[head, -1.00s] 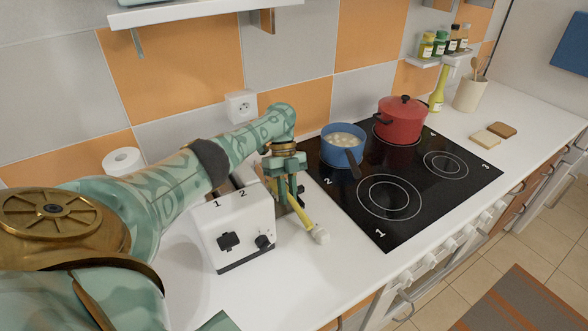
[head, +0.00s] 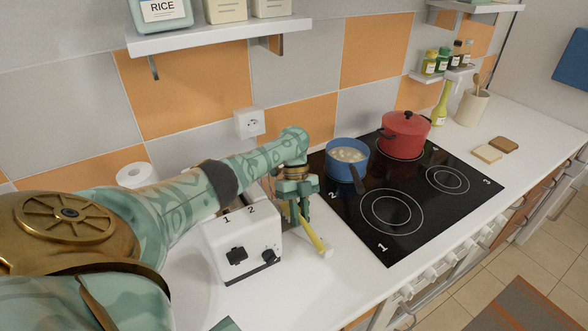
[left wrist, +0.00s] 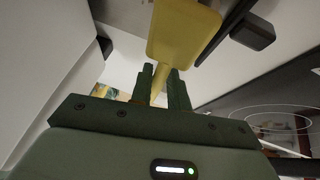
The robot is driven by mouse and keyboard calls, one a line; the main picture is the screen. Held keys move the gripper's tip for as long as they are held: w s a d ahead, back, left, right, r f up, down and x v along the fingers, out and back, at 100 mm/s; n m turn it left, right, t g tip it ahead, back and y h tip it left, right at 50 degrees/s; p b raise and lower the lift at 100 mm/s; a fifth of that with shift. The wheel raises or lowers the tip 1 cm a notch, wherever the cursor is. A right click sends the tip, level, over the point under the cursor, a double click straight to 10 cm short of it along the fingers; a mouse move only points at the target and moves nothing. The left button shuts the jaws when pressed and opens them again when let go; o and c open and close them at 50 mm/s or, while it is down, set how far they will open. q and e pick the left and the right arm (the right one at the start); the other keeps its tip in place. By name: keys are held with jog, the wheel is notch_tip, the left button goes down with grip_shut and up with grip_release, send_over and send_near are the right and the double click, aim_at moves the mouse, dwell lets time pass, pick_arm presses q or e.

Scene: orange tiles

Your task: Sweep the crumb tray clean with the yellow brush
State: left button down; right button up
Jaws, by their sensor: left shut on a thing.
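My left gripper (head: 300,212) is shut on the yellow brush (head: 312,231), just right of the white toaster (head: 242,245) in the head view. The brush slants down to a pale end close to the counter; I cannot tell whether it touches. In the left wrist view the brush's broad yellow part (left wrist: 183,32) lies beyond my gripper's fingers (left wrist: 162,82), with a narrow yellow handle between them. The crumb tray cannot be made out surely; my gripper and the brush cover the toaster's right side. My right gripper is out of view.
A black hob (head: 405,205) lies to the right, with a blue pan (head: 340,170) and a red pot (head: 403,137) on it. The pan's dark handle points toward the front. A shelf (head: 215,33) hangs above. The white counter (head: 315,295) in front of the toaster is clear.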

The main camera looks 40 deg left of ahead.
pick_arm(q)
jog(key=shift+s+d, duration=0.15)
jog(key=shift+d, duration=0.35)
jog(key=a+b, duration=0.2)
jog(key=w+a, duration=0.1)
jog(key=shift+a+f+b, duration=0.1)
jog(key=shift+f+b, duration=0.2)
jog(key=shift+b, duration=0.1)
jog(key=shift+w+a+b, duration=0.2)
jog(key=shift+a+b, duration=0.45)
jog(key=shift+a, duration=0.05)
jog(key=shift+a+r, duration=0.2)
jog(key=shift+a, duration=0.05)
jog(key=shift+r, duration=0.1)
